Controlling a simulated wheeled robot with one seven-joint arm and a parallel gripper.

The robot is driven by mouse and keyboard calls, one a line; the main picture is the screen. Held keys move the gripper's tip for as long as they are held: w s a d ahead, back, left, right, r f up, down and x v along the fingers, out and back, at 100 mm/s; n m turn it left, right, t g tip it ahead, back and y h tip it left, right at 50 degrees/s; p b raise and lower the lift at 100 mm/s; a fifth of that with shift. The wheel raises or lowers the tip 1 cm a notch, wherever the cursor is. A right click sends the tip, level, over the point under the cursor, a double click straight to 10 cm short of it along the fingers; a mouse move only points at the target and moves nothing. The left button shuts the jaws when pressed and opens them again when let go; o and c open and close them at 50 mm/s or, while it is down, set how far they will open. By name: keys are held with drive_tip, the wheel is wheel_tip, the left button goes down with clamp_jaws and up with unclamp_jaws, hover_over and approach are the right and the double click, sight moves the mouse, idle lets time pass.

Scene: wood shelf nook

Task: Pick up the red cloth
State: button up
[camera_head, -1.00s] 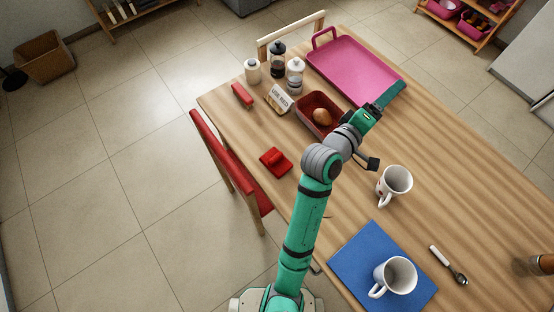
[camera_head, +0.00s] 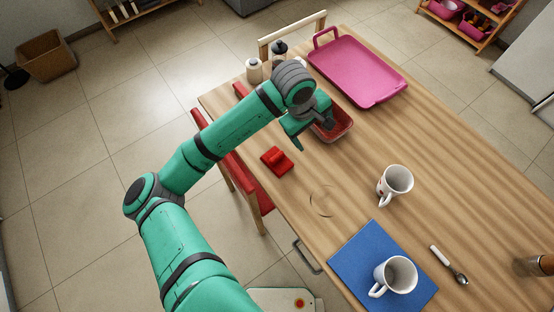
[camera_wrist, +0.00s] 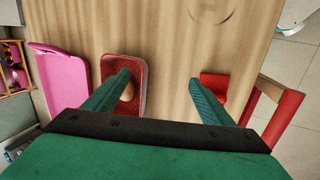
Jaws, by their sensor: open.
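The red cloth (camera_head: 276,161) lies folded on the wooden table near its left edge, beside the red chair. In the wrist view the red cloth (camera_wrist: 214,86) shows just beyond the right finger, apart from it as far as I can see. My gripper (camera_head: 312,130) is open and empty above the table, up and to the right of the cloth in the head view. In the wrist view my gripper (camera_wrist: 160,90) has its two green fingers spread wide, the left one over the red tray and the right one near the cloth.
The red tray (camera_head: 345,131) holds a brown round item (camera_wrist: 127,92), partly hidden by a finger. A pink tray (camera_head: 358,68) lies at the back. A white mug (camera_head: 395,183) stands to the right, and another (camera_head: 396,276) on the blue mat (camera_head: 350,254). The red chair (camera_head: 240,170) adjoins the table edge.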

sight(277, 156)
drive_tip(key=a+y, duration=0.1)
drive_tip(key=a, duration=0.2)
drive_tip(key=s+a+f+n+g+y, duration=0.1)
drive_tip(key=a, duration=0.3)
drive_tip(key=a+y, duration=0.1)
drive_tip(key=a, duration=0.2)
drive_tip(key=shift+s+a+f+n, duration=0.2)
drive_tip(key=shift+s+a+n, duration=0.1)
drive_tip(key=shift+s+a, duration=0.1)
wheel_tip(277, 156, down, 10)
drive_tip(key=shift+d+f, duration=0.1)
drive_tip(key=c, duration=1.2)
drive_tip(key=shift+o, duration=0.2)
